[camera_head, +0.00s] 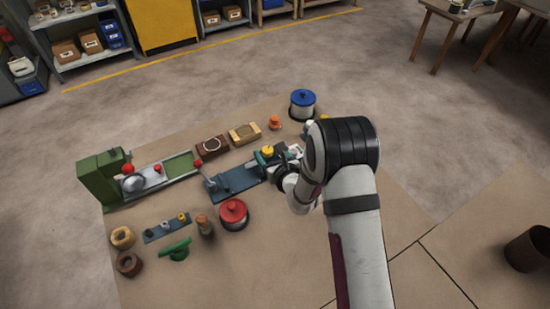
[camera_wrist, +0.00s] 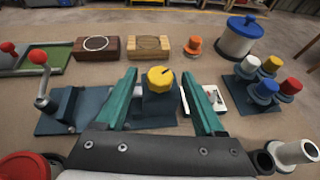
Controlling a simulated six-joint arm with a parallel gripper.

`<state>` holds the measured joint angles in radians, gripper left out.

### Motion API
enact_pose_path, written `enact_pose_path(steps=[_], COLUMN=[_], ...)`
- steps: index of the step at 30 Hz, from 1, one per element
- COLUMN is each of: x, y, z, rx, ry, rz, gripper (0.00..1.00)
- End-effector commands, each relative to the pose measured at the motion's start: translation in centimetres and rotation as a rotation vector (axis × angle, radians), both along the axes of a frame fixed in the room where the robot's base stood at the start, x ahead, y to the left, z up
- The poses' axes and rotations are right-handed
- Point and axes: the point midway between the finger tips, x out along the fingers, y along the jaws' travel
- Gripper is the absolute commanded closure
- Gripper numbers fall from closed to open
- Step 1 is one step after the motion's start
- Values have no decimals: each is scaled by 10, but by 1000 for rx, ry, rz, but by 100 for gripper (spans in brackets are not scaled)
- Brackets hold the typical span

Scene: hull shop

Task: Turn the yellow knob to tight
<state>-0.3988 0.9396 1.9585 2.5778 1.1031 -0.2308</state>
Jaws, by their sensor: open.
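The yellow knob (camera_wrist: 160,79) sits on top of a dark blue block on a blue base plate (camera_wrist: 95,125). A dark mark shows on its top face, but I cannot read a tight label. In the head view the yellow knob (camera_head: 267,152) shows just left of my wrist. My gripper (camera_wrist: 166,84) is open, with one green finger on each side of the knob and block. Gaps show between the fingers and the knob, so nothing is gripped.
A red-knobbed crank (camera_wrist: 42,75) stands at the left of the base plate. A post stand with coloured caps (camera_wrist: 268,85) and a blue-lidded pot (camera_wrist: 240,40) are at the right.

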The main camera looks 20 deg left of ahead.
Motion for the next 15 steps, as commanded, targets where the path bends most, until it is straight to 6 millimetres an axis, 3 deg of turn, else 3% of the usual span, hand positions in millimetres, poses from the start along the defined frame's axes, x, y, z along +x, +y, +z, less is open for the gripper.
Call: enact_pose_path(steps=[15], x=[-102], y=[-75], z=[53], rx=[1], ry=[0], rz=[-4], gripper=[29])
